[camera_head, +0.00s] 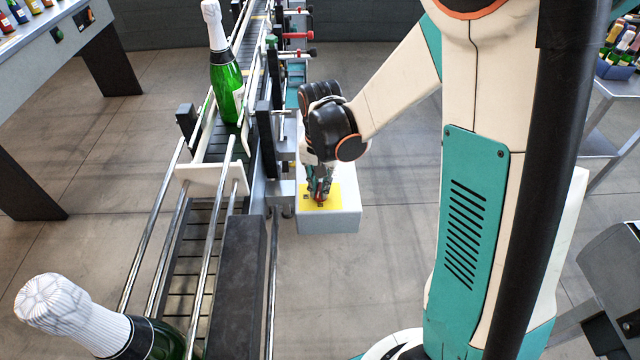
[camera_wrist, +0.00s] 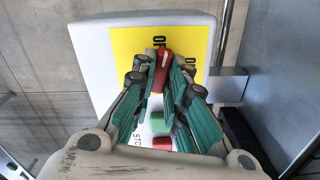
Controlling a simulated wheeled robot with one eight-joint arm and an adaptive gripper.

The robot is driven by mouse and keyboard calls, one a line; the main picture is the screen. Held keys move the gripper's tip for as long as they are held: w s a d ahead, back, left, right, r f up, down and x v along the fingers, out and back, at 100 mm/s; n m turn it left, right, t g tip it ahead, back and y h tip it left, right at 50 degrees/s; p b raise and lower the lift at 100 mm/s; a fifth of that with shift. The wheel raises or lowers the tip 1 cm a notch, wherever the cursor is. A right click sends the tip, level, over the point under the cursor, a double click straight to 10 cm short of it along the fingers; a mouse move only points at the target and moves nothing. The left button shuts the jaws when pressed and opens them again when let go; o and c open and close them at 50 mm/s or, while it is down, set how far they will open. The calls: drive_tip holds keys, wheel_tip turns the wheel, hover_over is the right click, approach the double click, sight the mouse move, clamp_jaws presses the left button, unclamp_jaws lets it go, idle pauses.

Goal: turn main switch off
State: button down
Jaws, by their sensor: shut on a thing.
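The main switch is a red handle (camera_wrist: 162,72) on a yellow plate (camera_wrist: 128,48), on top of a white control box (camera_wrist: 85,40). Black lettering shows on the plate on either side of the handle, partly hidden. In the wrist view my gripper (camera_wrist: 160,68) has its fingers on both sides of the red handle and is shut on it. In the head view my gripper (camera_head: 320,196) points down onto the yellow plate (camera_head: 338,192) of the box (camera_head: 335,222) and covers most of the switch.
A green button (camera_wrist: 157,122) and a red button (camera_wrist: 163,142) sit on the box between my fingers. The conveyor (camera_head: 190,260) runs left of the box, with a green bottle (camera_head: 226,80) on it and another bottle (camera_head: 85,310) in the front. A metal post (camera_wrist: 226,35) stands beside the box.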

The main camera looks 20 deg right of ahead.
sight(320, 188)
drive_tip(key=shift+n, duration=1.6)
drive_tip(key=c, duration=1.6)
unclamp_jaws()
wheel_tip(320, 188, up, 12)
